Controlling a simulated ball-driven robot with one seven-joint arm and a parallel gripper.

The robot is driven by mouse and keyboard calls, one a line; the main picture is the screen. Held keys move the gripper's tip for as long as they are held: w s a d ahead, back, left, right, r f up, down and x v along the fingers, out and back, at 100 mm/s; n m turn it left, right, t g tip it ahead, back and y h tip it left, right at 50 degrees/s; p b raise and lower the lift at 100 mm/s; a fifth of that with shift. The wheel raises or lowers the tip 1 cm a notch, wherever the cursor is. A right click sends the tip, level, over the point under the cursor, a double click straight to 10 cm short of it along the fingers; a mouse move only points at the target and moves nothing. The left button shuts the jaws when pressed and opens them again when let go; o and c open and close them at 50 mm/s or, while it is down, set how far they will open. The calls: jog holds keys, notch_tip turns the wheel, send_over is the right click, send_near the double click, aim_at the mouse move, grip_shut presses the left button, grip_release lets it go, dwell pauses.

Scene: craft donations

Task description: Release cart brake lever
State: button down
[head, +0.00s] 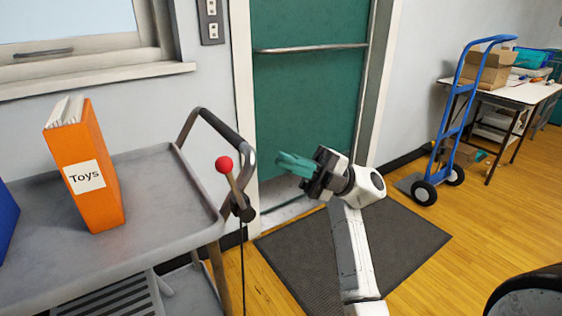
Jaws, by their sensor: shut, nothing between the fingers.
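The cart brake lever (233,181) is a short wooden-coloured rod with a red ball knob (224,164) on top. It is mounted on a dark bracket by the handle end of the grey cart (150,167), and it tilts up and to the left. My gripper (282,164) has teal fingers pointing left toward the lever. The fingers are closed together and empty.
An orange binder labelled Toys (85,172) stands on the cart top. A black cable (242,270) hangs below the lever. Behind are a teal door (305,95) and a dark floor mat (400,245). A blue hand truck (455,125) and a table with boxes stand at right.

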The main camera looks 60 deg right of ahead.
jog(key=s+d+f, duration=0.1)
jog(key=s+d, duration=0.3)
jog(key=d, duration=0.1)
jog(key=shift+s+d+f, duration=0.15)
jog(key=shift+s, duration=0.25)
dwell(0.3)
